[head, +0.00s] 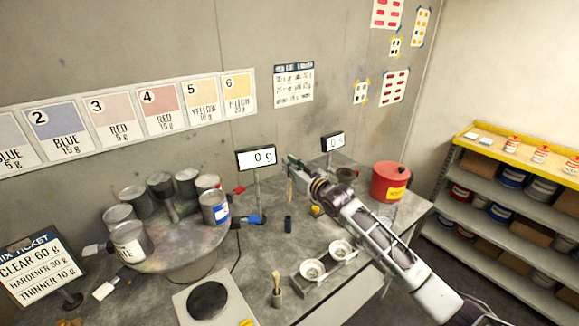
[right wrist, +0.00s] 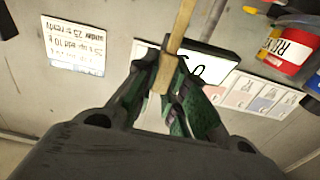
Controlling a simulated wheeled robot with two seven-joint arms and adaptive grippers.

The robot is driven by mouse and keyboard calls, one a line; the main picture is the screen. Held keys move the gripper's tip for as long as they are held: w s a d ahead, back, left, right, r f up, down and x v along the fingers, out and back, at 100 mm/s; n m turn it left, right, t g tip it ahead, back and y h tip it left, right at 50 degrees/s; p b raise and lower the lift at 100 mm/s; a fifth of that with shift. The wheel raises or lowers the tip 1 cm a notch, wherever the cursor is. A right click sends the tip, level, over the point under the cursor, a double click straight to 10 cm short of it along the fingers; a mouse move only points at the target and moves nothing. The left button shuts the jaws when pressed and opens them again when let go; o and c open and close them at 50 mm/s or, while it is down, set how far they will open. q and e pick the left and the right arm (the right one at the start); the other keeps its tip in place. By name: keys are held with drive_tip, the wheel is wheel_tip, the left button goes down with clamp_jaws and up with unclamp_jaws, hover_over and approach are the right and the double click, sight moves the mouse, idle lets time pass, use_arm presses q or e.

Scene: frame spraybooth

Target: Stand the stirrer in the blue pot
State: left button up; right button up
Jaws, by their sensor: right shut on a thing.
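My right gripper (head: 298,170) reaches in from the right over the back of the bench. It is shut on the stirrer (head: 290,188), a thin pale wooden stick hanging roughly upright. In the right wrist view the stirrer (right wrist: 180,28) runs between the fingertips (right wrist: 166,75). A small dark blue pot (head: 288,224) stands on the bench below and in front of the gripper, apart from the stirrer. Its inside is too small to make out. My left gripper is not in view.
A round turntable (head: 180,247) with several paint cans stands left. A black-topped scale (head: 208,302), a small pot with a brush (head: 277,298) and a stand with two white bowls (head: 313,270) are in front. A red can (head: 390,182) stands right. Two displays (head: 256,159) rise behind.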

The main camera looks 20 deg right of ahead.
drive_tip(key=shift+w+a, duration=0.2)
drive_tip(key=shift+a, duration=0.1)
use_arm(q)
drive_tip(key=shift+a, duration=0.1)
use_arm(e)
drive_tip(key=shift+f, duration=0.1)
